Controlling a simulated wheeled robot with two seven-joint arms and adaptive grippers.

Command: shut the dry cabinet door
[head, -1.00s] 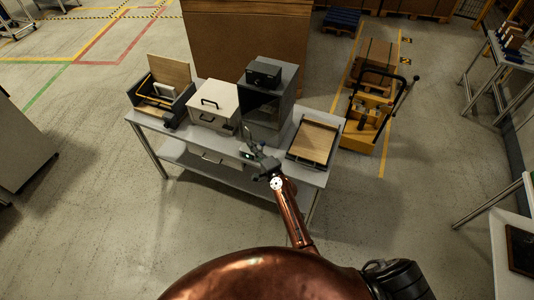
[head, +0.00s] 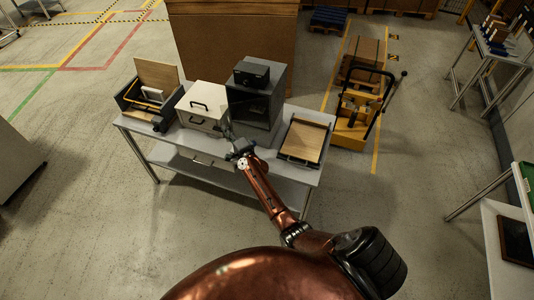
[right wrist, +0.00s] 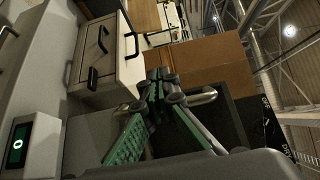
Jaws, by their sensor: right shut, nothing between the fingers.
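The dry cabinet (head: 279,98) is a grey box with a dark front at the back of the table. Its dark door (head: 249,113) looks about flush with the cabinet front; a small gap cannot be ruled out. In the right wrist view a dark panel (right wrist: 227,123) and a metal handle (right wrist: 203,97) show behind and right of the fingers. My right gripper (head: 228,135) is in front of the cabinet's lower left, near the white box. Its green-padded fingers (right wrist: 157,82) meet at the tips and hold nothing. Contact with the door cannot be told. My left gripper is out of view.
A white box (head: 203,98) with black handles stands left of the cabinet. An open dark case (head: 130,98) is further left, and a wooden-topped tray (head: 304,141) is on the right. A black box (head: 252,72) sits on the cabinet. The table's front edge (head: 190,151) is mostly clear.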

